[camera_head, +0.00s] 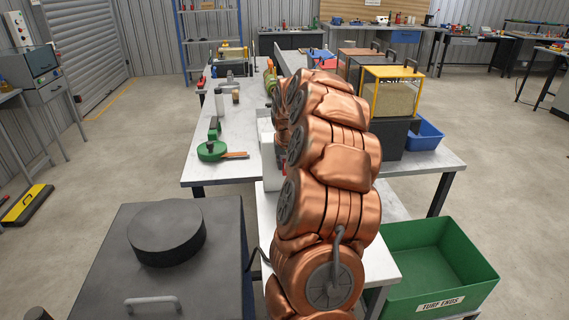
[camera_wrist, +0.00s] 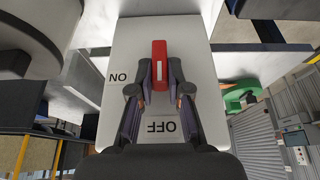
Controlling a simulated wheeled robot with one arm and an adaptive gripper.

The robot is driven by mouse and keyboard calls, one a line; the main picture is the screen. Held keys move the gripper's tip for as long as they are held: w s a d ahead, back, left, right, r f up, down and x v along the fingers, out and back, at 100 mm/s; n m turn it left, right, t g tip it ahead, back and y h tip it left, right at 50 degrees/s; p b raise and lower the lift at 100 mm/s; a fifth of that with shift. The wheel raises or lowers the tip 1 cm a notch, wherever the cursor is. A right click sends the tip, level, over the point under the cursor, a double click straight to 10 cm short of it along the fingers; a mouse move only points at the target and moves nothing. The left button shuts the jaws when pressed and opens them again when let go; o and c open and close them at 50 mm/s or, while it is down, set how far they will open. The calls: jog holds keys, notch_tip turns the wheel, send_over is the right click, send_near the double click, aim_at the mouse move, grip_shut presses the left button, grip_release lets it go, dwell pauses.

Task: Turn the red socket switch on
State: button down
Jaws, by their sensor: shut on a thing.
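The red socket switch (camera_wrist: 160,60) is a narrow red handle with a pale stripe, on a pale panel (camera_wrist: 195,40). In the wrist view it stands lengthwise up the picture, in line with the OFF label, while the ON label is off to its left. Both labels appear upside down. My gripper (camera_wrist: 160,76) is shut on the handle, one finger on each side. In the head view my copper arm hides my gripper; a white box (camera_head: 267,145) and a bit of red (camera_head: 285,168) show at the arm's left edge.
A workbench (camera_head: 205,175) holds a green tape reel (camera_head: 211,150), small bottles and a yellow-framed box (camera_head: 392,92). A blue bin (camera_head: 425,133) sits at its right. A green TURF ENDS crate (camera_head: 440,265) is at lower right. Open floor lies to the left.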

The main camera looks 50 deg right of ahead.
jog(key=shift+y, duration=0.3)
jog(key=t+y+b, duration=0.2)
jog(key=b, duration=0.1)
jog(key=shift+s+d+f+m, duration=0.2)
jog(key=shift+d+m, duration=0.1)
jog(key=shift+m, duration=0.1)
jog(key=t+y+b, duration=0.1)
jog(key=t+b, duration=0.1)
jog(key=m+t+y+b, duration=0.1)
jog(key=y, duration=0.1)
jog(key=s+d+t+y+b, duration=0.1)
jog(key=t+y+b, duration=0.1)
jog(key=shift+f+m+t+b, duration=0.3)
jog(key=shift+f+m+b, duration=0.05)
jog(key=shift+f+m, duration=0.05)
jog(key=shift+y, duration=0.3)
jog(key=c, duration=1.1)
grip_release()
